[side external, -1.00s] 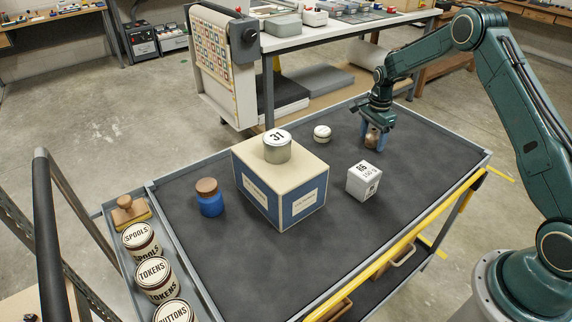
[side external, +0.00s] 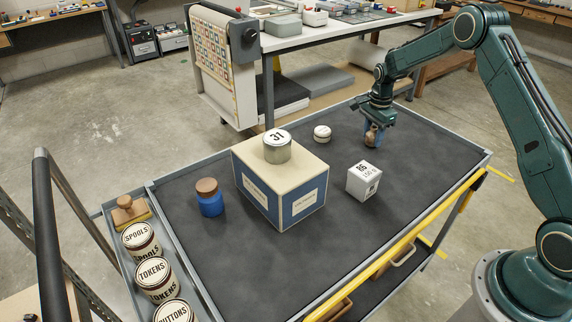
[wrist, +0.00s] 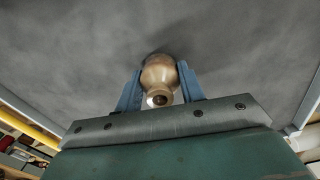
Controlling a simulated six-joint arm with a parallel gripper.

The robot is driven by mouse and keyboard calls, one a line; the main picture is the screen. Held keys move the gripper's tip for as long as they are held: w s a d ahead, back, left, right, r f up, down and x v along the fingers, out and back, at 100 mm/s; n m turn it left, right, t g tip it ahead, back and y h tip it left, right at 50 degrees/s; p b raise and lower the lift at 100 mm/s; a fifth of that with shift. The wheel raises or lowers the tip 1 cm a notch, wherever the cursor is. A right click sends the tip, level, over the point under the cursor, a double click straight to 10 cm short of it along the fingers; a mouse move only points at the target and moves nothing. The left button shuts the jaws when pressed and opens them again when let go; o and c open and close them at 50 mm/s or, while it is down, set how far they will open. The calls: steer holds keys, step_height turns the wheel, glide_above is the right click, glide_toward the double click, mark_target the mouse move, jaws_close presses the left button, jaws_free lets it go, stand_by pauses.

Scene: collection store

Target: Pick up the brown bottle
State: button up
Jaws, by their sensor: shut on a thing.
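The brown bottle (wrist: 159,76) is between the two blue fingers of my gripper (wrist: 160,88) in the wrist view, with its neck and mouth facing the camera. In the side view my gripper (side external: 373,137) is shut on the bottle (side external: 371,138) at the far right part of the cart's dark top. The fingers hide part of the bottle there. The bottle seems held slightly above the surface; the exact gap is hard to tell.
A white labelled box (side external: 363,181) stands in front of the gripper, and a small white round jar (side external: 322,133) to its left. A large blue-and-cream box (side external: 281,185) carries a tin (side external: 277,147). The right side of the cart top (side external: 425,160) is clear.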

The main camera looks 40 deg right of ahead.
mark_target(374, 127)
step_height(374, 127, up, 19)
steer(key=shift+r, duration=0.2)
stand_by(0.4)
steer(key=shift+f, duration=0.1)
stand_by(0.4)
